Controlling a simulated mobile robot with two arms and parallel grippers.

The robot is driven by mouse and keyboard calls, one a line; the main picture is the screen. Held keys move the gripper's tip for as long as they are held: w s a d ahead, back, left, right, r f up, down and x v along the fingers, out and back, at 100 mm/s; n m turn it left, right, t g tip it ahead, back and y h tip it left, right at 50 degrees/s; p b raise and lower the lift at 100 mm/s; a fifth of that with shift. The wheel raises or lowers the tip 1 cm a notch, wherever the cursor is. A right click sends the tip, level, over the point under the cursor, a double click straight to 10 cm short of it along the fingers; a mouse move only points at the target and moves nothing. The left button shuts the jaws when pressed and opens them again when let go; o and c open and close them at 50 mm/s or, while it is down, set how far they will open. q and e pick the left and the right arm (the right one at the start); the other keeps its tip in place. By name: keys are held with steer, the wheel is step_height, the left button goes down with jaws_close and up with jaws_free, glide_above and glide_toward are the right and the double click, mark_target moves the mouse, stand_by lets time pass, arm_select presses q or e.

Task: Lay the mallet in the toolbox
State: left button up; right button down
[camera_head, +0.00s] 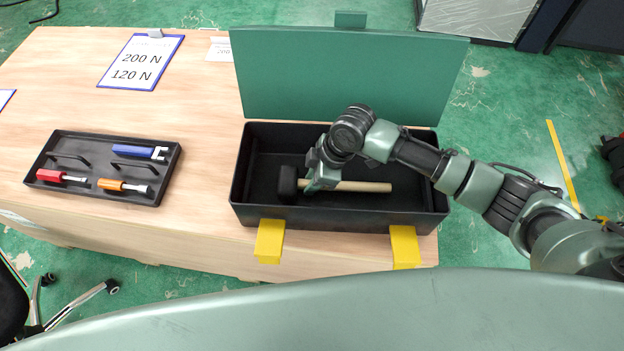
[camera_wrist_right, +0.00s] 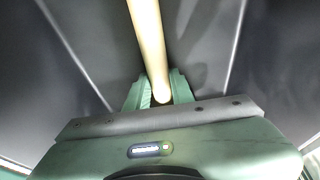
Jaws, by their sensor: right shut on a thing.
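The mallet has a black head (camera_head: 288,184) and a pale wooden handle (camera_head: 362,187). It lies level inside the outline of the black toolbox (camera_head: 340,220), head to the left. The toolbox has a green lid (camera_head: 345,75) standing open at the back. My right gripper (camera_head: 316,186) is shut on the mallet's handle close to the head. In the right wrist view the handle (camera_wrist_right: 148,40) runs between the fingers (camera_wrist_right: 160,95), with dark toolbox surfaces around it. I cannot tell whether the mallet touches the toolbox floor. My left gripper is not in view.
A black tray (camera_head: 70,193) with a red screwdriver, an orange one and a blue-handled tool is at the left of the table (camera_head: 200,90). A clipboard (camera_head: 140,62) lies behind it. Yellow latches (camera_head: 269,241) hang at the toolbox front. The table between tray and toolbox is clear.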

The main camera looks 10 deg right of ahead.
steer(key=c, duration=1.2)
jaws_free()
steer(key=shift+f, duration=0.1)
steer(key=v, duration=1.2)
steer(key=shift+r, duration=0.25)
